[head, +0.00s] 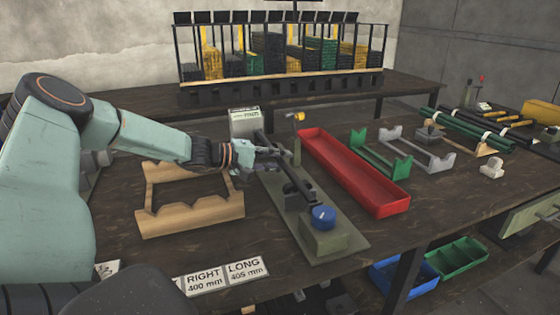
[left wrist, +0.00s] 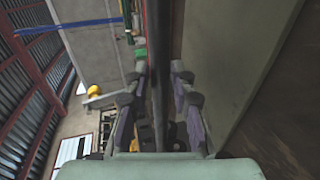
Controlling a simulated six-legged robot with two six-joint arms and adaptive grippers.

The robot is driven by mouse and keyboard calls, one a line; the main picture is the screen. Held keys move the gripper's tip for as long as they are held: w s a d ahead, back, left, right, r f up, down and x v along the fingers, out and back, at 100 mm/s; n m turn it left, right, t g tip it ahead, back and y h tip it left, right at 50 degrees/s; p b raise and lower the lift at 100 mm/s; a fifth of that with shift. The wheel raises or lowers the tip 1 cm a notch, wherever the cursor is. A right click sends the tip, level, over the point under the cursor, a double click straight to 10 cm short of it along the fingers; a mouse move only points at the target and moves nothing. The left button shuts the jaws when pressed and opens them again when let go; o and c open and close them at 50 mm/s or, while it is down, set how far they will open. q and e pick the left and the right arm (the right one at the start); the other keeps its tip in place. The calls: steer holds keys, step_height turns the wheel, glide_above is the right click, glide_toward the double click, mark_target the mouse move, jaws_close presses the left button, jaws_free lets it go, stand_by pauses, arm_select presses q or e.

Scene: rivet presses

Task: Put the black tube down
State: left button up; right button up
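The black tube (head: 293,178) lies along the green-grey rivet press (head: 342,237), slanting from back left to front right. Its near end is by a blue knob (head: 323,213) on the press's front block. My left gripper (head: 268,156) is at the tube's far part. In the left wrist view the tube (left wrist: 156,60) runs between the two fingers of my left gripper (left wrist: 159,78). The fingers stand apart, with a narrow gap showing on each side of the tube. The head view hides the exact contact. My right gripper is not in view.
A wooden cradle (head: 190,222) stands left of the press. A long red tray (head: 350,175) lies close on its right, then green (head: 380,155) and grey (head: 420,152) holders. Labels "RIGHT 400 mm" (head: 205,281) and "LONG 405 mm" (head: 246,270) lie at the front edge.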

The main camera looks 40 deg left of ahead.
arm_select(q)
jaws_close()
